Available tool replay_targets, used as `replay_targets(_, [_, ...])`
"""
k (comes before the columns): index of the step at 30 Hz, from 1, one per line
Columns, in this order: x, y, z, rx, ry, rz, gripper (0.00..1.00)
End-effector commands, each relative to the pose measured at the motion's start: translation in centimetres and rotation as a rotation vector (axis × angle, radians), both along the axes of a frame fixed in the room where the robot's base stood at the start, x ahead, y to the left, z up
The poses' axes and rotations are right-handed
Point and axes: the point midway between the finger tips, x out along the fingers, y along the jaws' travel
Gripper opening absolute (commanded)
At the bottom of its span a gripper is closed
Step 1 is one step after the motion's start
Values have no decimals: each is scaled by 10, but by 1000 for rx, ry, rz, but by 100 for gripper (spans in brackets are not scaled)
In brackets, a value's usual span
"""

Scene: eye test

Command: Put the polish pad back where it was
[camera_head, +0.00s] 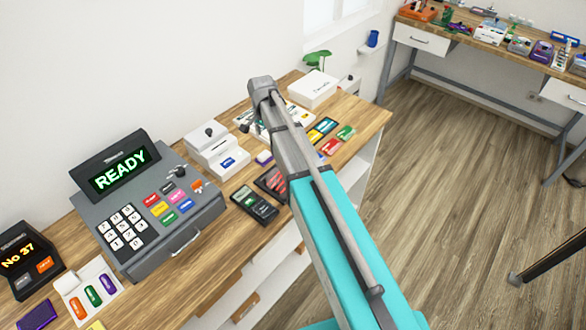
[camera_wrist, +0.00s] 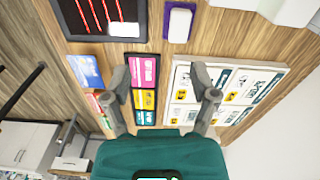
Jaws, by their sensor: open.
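My gripper (camera_wrist: 160,74) is open in the wrist view, its two fingers spread above the counter with nothing between them. A column of pink, yellow and green cards (camera_wrist: 143,85) lies below, between the fingers. A small pad with a white top and purple edge (camera_wrist: 180,23) lies on the wood beyond the fingertips; it may be the polish pad, but I cannot be sure. It seems to show in the head view (camera_head: 264,157) too, left of my arm. My arm hides part of the counter there, and I cannot make out the fingers in that view.
A cash register (camera_head: 150,210), a card reader (camera_head: 254,204) and white boxes (camera_head: 312,89) crowd the counter (camera_head: 238,247). Open floor (camera_head: 450,180) lies to the right.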

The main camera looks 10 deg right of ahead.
Motion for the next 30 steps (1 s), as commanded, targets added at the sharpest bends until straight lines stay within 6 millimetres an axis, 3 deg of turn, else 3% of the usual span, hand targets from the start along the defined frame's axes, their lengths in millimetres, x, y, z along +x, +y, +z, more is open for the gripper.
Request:
replay_targets(1, [-20,-6,0,0,0,41,76])
replay_targets(12, [-152,-48,0,0,2,513,76])
replay_targets(18, [-207,-61,0,0,2,732,76])
replay_targets(24, [-227,-65,0,0,2,833,76])
replay_targets(30, [-227,-66,0,0,2,844,76])
